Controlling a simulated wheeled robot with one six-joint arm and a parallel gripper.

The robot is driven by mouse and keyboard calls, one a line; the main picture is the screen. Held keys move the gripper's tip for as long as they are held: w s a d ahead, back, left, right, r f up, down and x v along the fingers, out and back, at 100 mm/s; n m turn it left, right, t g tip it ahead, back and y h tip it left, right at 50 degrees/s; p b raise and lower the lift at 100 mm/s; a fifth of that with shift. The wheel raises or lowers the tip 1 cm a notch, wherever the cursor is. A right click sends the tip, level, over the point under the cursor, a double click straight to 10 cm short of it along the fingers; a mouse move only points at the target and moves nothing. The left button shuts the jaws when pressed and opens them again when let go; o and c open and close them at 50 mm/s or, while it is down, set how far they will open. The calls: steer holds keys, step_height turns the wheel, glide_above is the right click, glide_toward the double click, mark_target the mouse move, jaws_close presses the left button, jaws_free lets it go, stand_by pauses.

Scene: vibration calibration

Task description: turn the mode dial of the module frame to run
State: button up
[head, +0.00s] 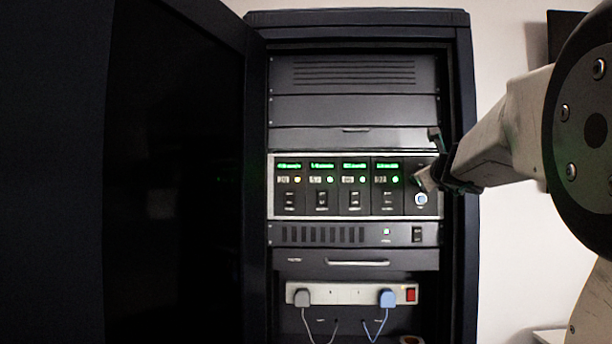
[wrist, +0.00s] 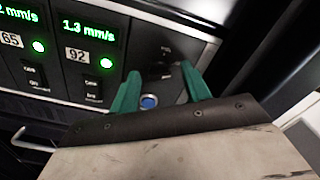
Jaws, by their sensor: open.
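The module frame (head: 272,186) is a silver-edged row in the open rack, with several dark modules under green displays. Its right end panel (head: 421,209) carries a round blue-white button, which also shows in the wrist view (wrist: 148,101). My gripper (head: 430,160) is in front of that panel, reaching in from the right, with its jaws apart. In the wrist view its two green fingers (wrist: 162,86) stand on either side of the dark mode dial (wrist: 163,71), with nothing clearly gripped. The dial is dim and partly hidden; its setting and any finger contact cannot be told.
The rack door (head: 180,170) stands open on the left. The rack's right side wall (head: 466,120) is close beside my gripper. Below are a power strip (head: 345,294) with two plugs and a drawer handle (head: 357,263).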

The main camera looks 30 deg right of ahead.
steer(key=shift+w+d, duration=0.1)
steer(key=shift+w, duration=0.15)
steer(key=shift+c, duration=0.4)
steer(key=c, duration=0.9)
steer(key=shift+n, duration=0.4)
steer(key=n, duration=1.1)
steer(key=shift+f, duration=0.15)
